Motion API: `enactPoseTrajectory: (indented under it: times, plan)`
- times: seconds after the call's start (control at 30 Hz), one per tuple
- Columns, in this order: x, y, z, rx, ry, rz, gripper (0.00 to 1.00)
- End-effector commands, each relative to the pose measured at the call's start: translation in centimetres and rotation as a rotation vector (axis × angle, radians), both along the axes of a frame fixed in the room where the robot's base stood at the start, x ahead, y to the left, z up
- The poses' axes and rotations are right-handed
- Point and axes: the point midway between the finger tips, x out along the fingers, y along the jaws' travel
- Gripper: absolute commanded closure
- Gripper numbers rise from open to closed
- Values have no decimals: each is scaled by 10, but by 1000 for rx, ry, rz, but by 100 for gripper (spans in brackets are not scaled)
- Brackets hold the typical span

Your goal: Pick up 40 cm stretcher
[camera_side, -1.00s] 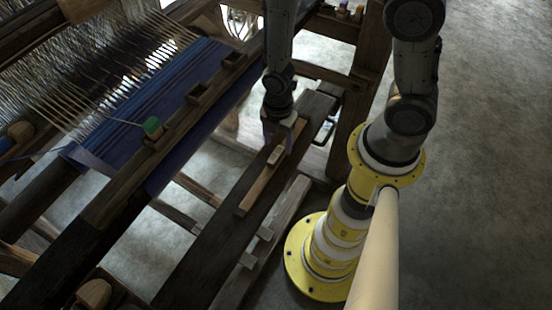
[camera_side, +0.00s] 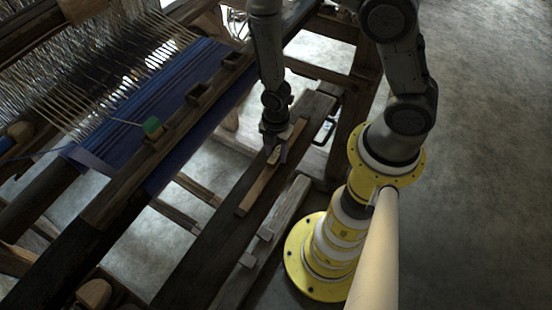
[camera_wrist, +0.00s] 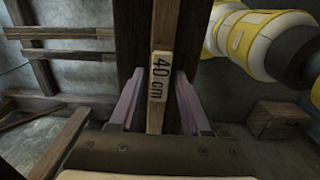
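The 40 cm stretcher (camera_side: 253,194) is a thin light-brown wooden bar lying lengthwise on a dark wooden bench beam. A white label reading "40 cm" (camera_wrist: 161,76) shows on it in the wrist view, where the stretcher (camera_wrist: 166,28) runs up the middle. My gripper (camera_side: 275,155) is at the stretcher near the label in the side view. In the wrist view my gripper (camera_wrist: 157,88) has its two purple fingers open, one on each side of the stretcher, with gaps between. I cannot tell how far the fingertips are above the beam.
The dark beam (camera_side: 205,252) runs diagonally beneath the stretcher. A lighter wooden rail (camera_side: 282,215) lies beside it. The loom with blue cloth (camera_side: 200,93) and a green item (camera_side: 152,126) stands at left. A wooden box (camera_wrist: 278,119) sits on the floor.

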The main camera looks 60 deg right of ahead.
Motion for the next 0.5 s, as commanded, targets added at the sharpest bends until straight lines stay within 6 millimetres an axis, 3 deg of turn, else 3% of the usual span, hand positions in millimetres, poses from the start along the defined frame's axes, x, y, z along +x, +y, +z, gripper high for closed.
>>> enactPoseTrajectory:
  times: [0.03,0.23,0.5]
  plan:
    - [0,0,0,0,0,0,64]
    - [0,0,0,0,0,0,100]
    - [0,0,0,0,-1,0,100]
